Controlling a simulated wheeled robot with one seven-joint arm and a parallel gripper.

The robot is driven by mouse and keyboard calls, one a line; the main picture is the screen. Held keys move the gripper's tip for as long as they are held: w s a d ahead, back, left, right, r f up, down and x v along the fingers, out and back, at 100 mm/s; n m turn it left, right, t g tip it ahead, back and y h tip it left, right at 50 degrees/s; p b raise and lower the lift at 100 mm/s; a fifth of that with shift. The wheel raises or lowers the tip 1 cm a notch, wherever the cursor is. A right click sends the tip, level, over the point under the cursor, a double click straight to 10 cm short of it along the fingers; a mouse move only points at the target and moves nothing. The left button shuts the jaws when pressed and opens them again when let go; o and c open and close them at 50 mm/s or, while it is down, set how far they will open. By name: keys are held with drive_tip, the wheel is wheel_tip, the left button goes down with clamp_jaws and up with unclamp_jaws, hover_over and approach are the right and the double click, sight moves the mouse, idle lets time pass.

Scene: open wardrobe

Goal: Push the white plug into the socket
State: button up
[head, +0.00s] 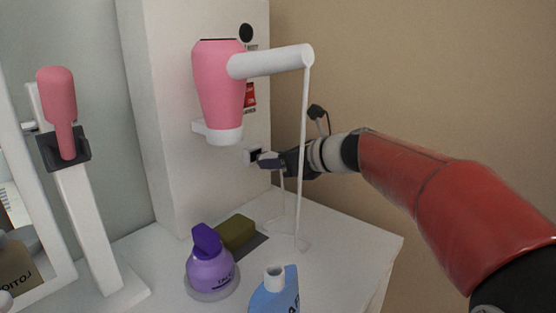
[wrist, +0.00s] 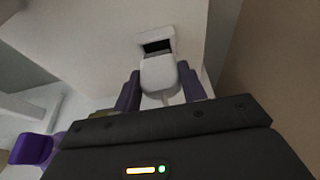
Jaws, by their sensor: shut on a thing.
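My gripper (head: 268,160) is at the side of the white column, its fingers pointing at the socket (head: 253,155). In the wrist view the two purple-grey fingers are shut on the white plug (wrist: 160,74), one on each side. The plug's cord runs back toward my gripper's body. The white-framed socket (wrist: 157,36) with its dark opening shows just beyond the plug. The plug's front edge overlaps the lower part of the socket in this view, and the dark opening is still visible. I cannot tell whether they touch. In the head view the fingers mostly hide the plug.
A pink hair dryer (head: 217,85) hangs on the white column (head: 165,120), its white cord hanging near my gripper. A purple bottle (head: 210,270), a blue bottle (head: 274,296) and an olive block (head: 236,232) stand on the white counter (head: 345,240). A pink brush (head: 58,100) is on a stand at left.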

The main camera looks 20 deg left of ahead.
sight(275, 156)
drive_tip(key=shift+w+a, duration=0.25)
drive_tip(key=shift+a, duration=0.35)
drive_tip(key=shift+w+a, duration=0.25)
drive_tip(key=shift+a, duration=0.35)
drive_tip(key=o, duration=1.2)
drive_tip(key=v, duration=0.7)
drive_tip(key=shift+s+d, duration=0.15)
drive_tip(key=shift+d, duration=0.25)
